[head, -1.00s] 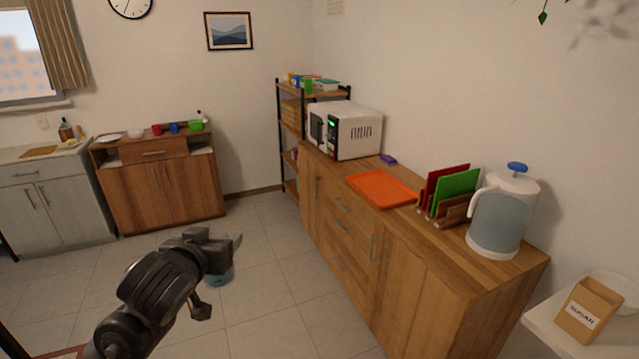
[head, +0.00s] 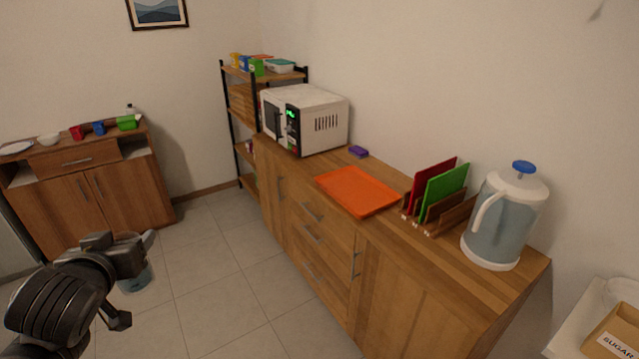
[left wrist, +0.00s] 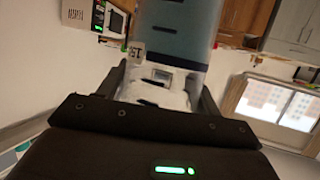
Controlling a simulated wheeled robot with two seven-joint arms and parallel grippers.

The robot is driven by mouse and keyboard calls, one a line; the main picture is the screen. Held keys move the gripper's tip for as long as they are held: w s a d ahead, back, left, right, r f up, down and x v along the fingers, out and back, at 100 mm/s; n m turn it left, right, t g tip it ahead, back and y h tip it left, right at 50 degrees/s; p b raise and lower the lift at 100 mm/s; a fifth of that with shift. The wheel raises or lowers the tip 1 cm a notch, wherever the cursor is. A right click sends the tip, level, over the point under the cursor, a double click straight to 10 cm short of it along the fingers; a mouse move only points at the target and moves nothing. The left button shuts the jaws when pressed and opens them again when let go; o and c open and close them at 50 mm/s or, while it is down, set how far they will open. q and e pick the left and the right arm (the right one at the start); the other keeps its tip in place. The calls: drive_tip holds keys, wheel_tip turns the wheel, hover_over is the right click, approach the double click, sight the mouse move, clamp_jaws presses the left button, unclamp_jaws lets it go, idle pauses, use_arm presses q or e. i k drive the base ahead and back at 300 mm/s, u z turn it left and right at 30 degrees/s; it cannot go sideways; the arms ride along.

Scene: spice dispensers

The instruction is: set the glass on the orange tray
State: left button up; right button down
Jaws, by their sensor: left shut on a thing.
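The orange tray (head: 358,191) lies flat and empty on the wooden sideboard, between the microwave and the rack of boards. My left gripper (head: 142,254) is over the floor at the lower left of the head view, well to the left of the sideboard. It is shut on a clear, bluish glass (head: 136,279), partly hidden by the gripper. In the left wrist view the glass (left wrist: 178,32) stands out beyond the fingers of the gripper (left wrist: 165,80), cut off by the top edge. My right gripper is not in view.
A white microwave (head: 318,121) stands behind the tray, with a small purple block (head: 358,151) nearby.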

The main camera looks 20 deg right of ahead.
sight(357, 190)
drive_tip(key=z, duration=0.55)
drive_tip(key=i, duration=0.75)
drive_tip(key=z, duration=1.15)
drive_tip(key=i, duration=0.2)
drive_tip(key=z, duration=0.15)
